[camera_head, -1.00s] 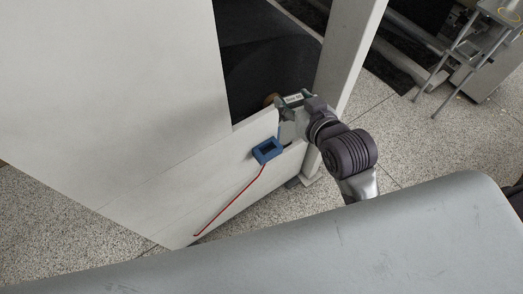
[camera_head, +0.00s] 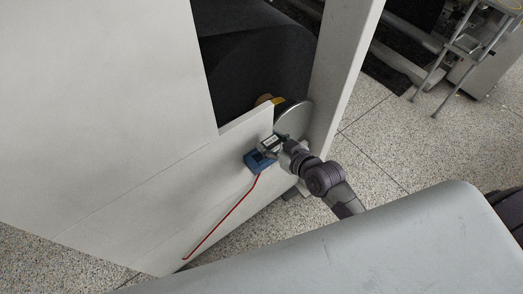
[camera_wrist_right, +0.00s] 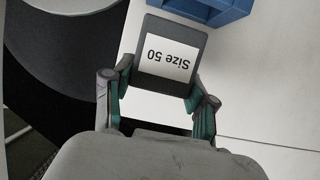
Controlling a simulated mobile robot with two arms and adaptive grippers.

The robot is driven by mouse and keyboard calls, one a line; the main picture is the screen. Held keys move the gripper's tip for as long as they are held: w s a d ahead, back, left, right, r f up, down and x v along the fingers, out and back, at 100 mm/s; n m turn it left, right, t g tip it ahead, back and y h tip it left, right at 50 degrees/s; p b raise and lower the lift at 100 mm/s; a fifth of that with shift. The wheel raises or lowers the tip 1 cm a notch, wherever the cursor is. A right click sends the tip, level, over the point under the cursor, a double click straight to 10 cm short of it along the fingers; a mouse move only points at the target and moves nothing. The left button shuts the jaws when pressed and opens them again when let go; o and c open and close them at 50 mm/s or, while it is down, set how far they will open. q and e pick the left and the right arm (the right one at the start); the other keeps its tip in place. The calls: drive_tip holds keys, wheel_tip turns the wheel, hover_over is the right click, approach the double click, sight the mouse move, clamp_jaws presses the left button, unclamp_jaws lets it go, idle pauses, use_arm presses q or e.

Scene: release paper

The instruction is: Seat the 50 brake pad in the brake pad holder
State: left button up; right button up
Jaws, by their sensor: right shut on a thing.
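The brake pad (camera_wrist_right: 151,33) is a dark grey block with a white label that reads "Size 50", upside down in the right wrist view. My right gripper (camera_wrist_right: 158,84) is shut on the pad by its near end. The blue brake pad holder (camera_wrist_right: 218,7) shows at the top of that view, just beyond the pad's far edge. In the head view the holder (camera_head: 256,165) is an open blue frame on the white panel, and my right gripper (camera_head: 279,146) holds the pad at its upper right. I cannot tell whether pad and holder touch. My left gripper is not in view.
A thin red rod (camera_head: 220,222) runs down-left from the holder along the white panel (camera_head: 110,110). A large black roll (camera_head: 258,65) and a silver disc (camera_head: 293,118) sit behind the panel opening. A white post (camera_head: 343,70) stands right of it.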

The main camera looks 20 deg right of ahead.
sight(255, 147)
drive_tip(key=shift+w+a+f, duration=0.95)
drive_tip(key=shift+w+a, duration=0.15)
wheel_tip(255, 147, down, 3)
drive_tip(key=shift+s+f+b, duration=0.15)
drive_tip(key=shift+f+b, duration=0.05)
drive_tip(key=shift+b, duration=0.3)
drive_tip(key=shift+c, duration=1.2)
drive_tip(key=shift+s+f, duration=0.2)
drive_tip(key=shift+f, duration=0.3)
clamp_jaws()
drive_tip(key=o, duration=1.4)
unclamp_jaws()
drive_tip(key=shift+w+f, duration=0.1)
drive_tip(key=shift+o, duration=0.7)
drive_tip(key=shift+w, duration=0.1)
drive_tip(key=shift+r, duration=0.2)
